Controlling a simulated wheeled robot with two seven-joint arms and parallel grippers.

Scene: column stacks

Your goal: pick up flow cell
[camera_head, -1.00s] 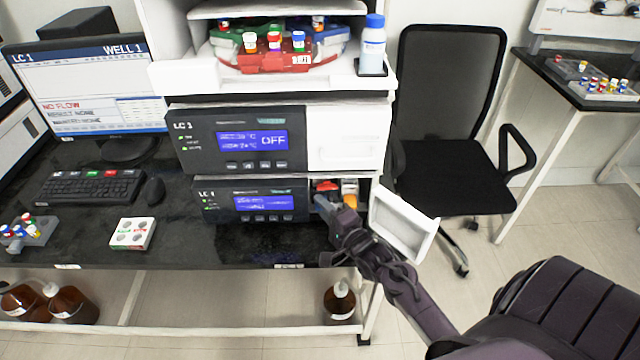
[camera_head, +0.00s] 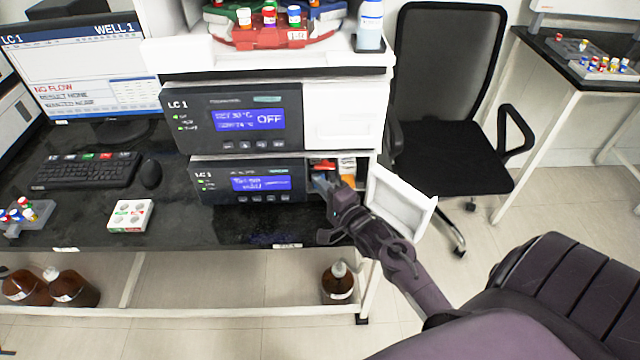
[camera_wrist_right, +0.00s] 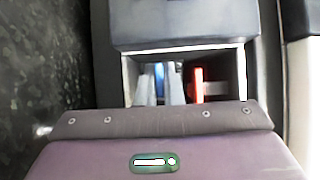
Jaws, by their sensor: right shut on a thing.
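My right gripper (camera_head: 322,184) reaches into the open front compartment of the lower LC 1 module (camera_head: 245,183). In the right wrist view its two pale fingers (camera_wrist_right: 160,86) are inside the opening, close together, shut on a small blue piece (camera_wrist_right: 159,72), which looks to be the flow cell. The piece is mostly hidden by the fingers. A red part (camera_wrist_right: 198,85) stands just right of the fingers, apart from them. My left gripper is not in view.
The compartment's white door (camera_head: 400,203) hangs open just right of my right gripper. The upper LC 1 module (camera_head: 240,118) sits directly above. A black chair (camera_head: 450,150) stands behind right.

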